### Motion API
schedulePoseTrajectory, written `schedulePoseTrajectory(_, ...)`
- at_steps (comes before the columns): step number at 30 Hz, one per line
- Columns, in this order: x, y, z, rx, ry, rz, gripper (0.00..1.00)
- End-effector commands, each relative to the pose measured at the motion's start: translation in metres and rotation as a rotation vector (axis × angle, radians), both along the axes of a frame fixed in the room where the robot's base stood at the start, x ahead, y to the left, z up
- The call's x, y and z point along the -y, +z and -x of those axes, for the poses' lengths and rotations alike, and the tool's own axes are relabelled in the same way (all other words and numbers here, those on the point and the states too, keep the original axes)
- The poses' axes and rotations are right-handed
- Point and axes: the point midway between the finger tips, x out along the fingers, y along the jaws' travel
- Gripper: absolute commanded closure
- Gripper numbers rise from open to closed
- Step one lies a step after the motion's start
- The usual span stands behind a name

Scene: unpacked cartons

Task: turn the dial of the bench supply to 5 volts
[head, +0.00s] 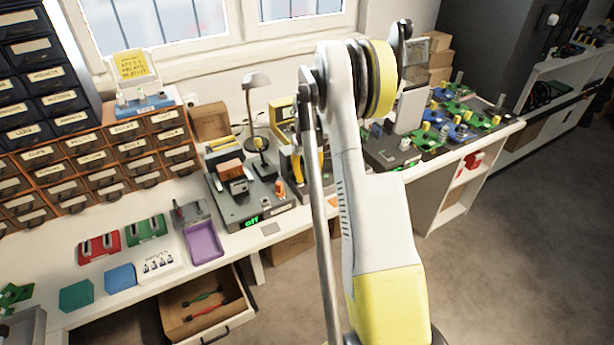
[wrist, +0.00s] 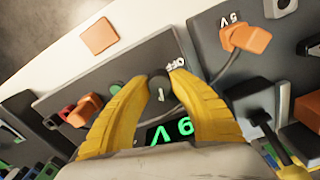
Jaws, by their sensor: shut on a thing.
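In the wrist view the bench supply (wrist: 95,77) is a dark grey box with a small dark dial (wrist: 158,88). The dial has a pale mark on its face, and a white OFF label (wrist: 177,64) is beside it. Next to the dial, a display (wrist: 172,130) shows green characters. They appear upside down and seem to read 6 V. My gripper (wrist: 157,84) has its two yellow fingers shut on the dial, one on each side.
A second grey unit (wrist: 213,50) with an orange plug (wrist: 248,38) and a 5V label is close on the right in the wrist view. An orange square (wrist: 99,36) lies on the white tabletop. In the head view an open drawer (head: 205,305) sticks out below a purple tray (head: 204,243).

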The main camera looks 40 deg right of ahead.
Motion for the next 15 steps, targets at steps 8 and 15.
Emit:
schedulePoseTrajectory(8, -0.0001, -0.0003, 0.0003, -0.001, 0.256, 0.000, 1.00)
schedulePoseTrajectory(15, -0.0002, -0.0005, 0.0004, -0.001, 0.451, 0.000, 1.00)
